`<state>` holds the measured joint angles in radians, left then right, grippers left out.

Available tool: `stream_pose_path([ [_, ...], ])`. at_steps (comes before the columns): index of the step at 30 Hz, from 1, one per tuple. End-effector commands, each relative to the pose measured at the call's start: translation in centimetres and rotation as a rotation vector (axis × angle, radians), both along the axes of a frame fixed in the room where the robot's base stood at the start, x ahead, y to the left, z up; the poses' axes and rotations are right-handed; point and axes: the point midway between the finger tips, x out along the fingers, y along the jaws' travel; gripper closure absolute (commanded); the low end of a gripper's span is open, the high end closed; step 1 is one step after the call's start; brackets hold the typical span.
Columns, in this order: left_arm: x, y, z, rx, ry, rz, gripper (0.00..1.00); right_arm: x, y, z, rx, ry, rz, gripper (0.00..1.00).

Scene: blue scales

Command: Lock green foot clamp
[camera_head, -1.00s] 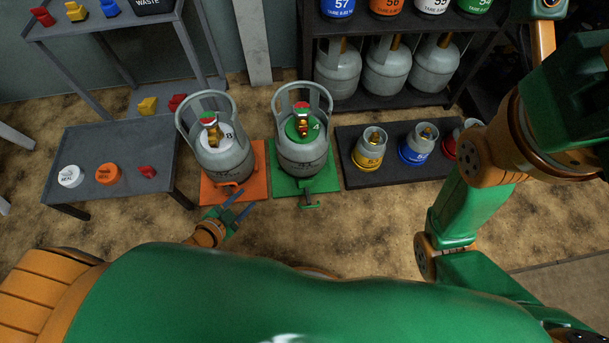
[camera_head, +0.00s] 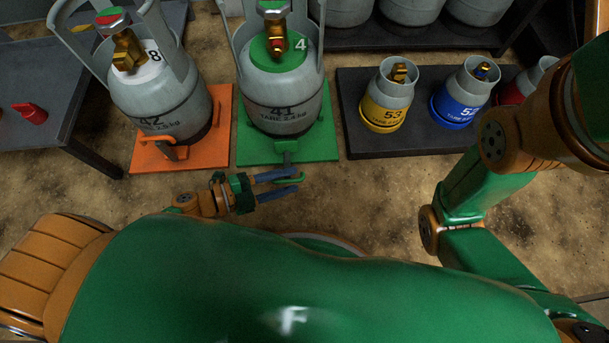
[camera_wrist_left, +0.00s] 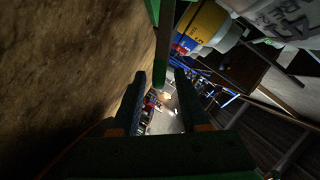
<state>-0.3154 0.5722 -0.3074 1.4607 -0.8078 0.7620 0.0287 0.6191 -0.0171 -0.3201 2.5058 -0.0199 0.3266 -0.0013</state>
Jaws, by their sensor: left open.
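The green foot clamp (camera_head: 289,158) sticks out from the front edge of the green scale plate (camera_head: 322,142), with its green handle to the right. A grey cylinder with a green collar (camera_head: 282,98), marked 41 and 4, stands upright on the plate. My left gripper (camera_head: 291,181) is open, fingers pointing right at the handle. Its fingertips overlap the handle in the head view; contact is unclear. In the left wrist view, a green bar (camera_wrist_left: 164,45), likely the handle, runs down toward the gap between the fingers. My right gripper is out of view.
An orange scale plate (camera_head: 213,140) with cylinder 42 (camera_head: 158,100) and an orange clamp (camera_head: 170,145) is on the left. A dark platform (camera_head: 350,118) with small yellow (camera_head: 388,100) and blue (camera_head: 463,95) cylinders is on the right. The floor in front is clear.

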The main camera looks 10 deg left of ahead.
Motion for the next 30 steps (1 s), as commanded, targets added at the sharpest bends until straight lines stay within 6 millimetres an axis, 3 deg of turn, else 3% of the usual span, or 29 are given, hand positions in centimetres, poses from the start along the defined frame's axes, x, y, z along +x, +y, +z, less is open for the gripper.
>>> stream_pose_path([
  [6,2.0,-2.8,-1.1,-0.001,-0.003,0.001,0.55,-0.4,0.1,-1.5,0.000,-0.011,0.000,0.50],
  [14,2.2,-3.2,-0.9,0.000,0.001,0.002,0.55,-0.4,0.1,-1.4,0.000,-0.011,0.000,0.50],
  [19,2.2,-3.1,-1.0,0.000,0.001,0.002,0.96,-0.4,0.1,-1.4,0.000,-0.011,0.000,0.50],
  [20,2.2,-3.1,-1.0,0.000,0.001,0.002,1.00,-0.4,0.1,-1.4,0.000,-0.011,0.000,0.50],
  [30,2.1,-3.1,-1.0,0.001,0.002,0.003,1.00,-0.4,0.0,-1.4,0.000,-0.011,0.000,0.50],
])
